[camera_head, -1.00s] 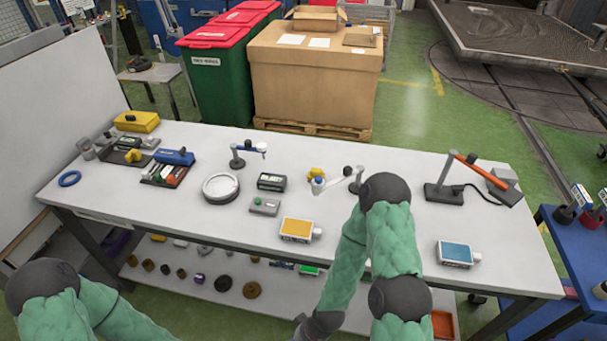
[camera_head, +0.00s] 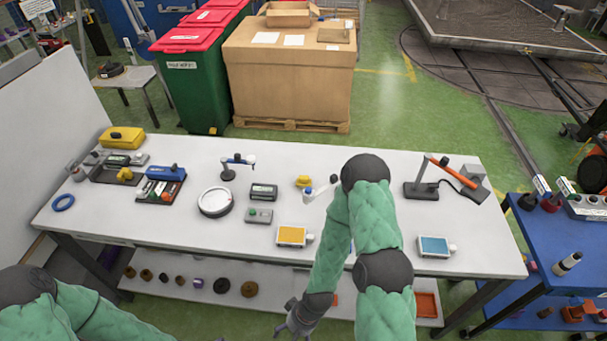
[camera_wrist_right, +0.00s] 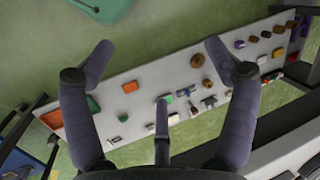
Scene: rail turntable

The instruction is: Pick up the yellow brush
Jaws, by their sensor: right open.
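I cannot tell for sure which thing is the yellow brush. Yellow things on the white table (camera_head: 360,268) are a long block with a black top (camera_head: 123,138) at the far left corner, a small piece (camera_head: 125,174) on a dark stand, and another small piece (camera_head: 303,181) near the middle. My right gripper (camera_head: 296,318) is low in front of the table, apart from these. In the right wrist view it (camera_wrist_right: 158,55) is open with nothing between its fingers, facing the lower shelf. My left arm shows at the lower left; its gripper is out of view.
The lower shelf (camera_wrist_right: 145,82) carries several small parts and orange trays (camera_head: 427,304). On the table are a round dial (camera_head: 215,201), a yellow-faced box (camera_head: 292,235), a blue-faced box (camera_head: 434,246) and an orange-armed lamp (camera_head: 450,172). A blue cart (camera_head: 540,235) stands at the right.

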